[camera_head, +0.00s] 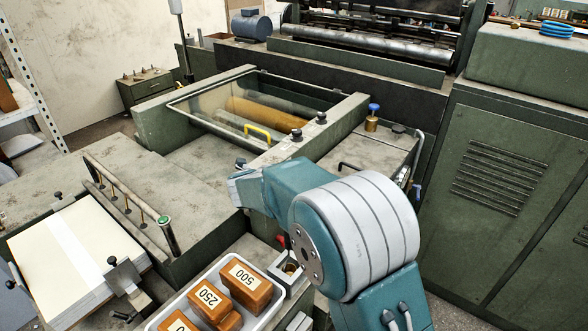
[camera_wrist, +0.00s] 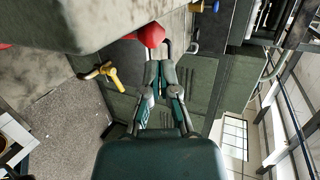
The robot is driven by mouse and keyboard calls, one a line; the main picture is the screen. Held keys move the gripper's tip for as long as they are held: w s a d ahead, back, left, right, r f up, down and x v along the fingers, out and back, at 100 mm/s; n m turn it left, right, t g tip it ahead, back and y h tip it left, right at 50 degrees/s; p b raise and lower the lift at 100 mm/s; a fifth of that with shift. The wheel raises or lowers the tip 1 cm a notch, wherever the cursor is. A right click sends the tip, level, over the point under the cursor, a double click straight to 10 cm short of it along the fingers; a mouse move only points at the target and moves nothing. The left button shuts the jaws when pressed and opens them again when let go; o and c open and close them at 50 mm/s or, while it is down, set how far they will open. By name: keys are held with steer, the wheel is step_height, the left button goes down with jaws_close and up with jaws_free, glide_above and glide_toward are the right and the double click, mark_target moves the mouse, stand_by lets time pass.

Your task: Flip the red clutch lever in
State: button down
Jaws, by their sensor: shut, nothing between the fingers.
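A red rounded knob (camera_wrist: 152,35), seemingly the end of the clutch lever, shows at the top of the wrist view, with a thin red part running left from it. My gripper (camera_wrist: 162,62) is shut and empty, its fingertips just below the knob in the picture. I cannot tell whether they touch it. In the head view my arm hides the gripper. A small red piece (camera_head: 281,240) shows beside my arm there; I cannot tell whether it is the same lever.
A yellow handle (camera_wrist: 105,74) sits left of my fingers in the wrist view. A white tray (camera_head: 262,318) with orange blocks marked 500 and 250 stands beside my arm. A paper stack (camera_head: 70,255) lies at left. A green cabinet (camera_head: 510,190) stands at right.

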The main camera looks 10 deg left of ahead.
steer(key=v, duration=0.7)
steer(key=shift+a, duration=0.25)
steer(key=shift+s+f, duration=0.1)
steer(key=shift+s, duration=0.1)
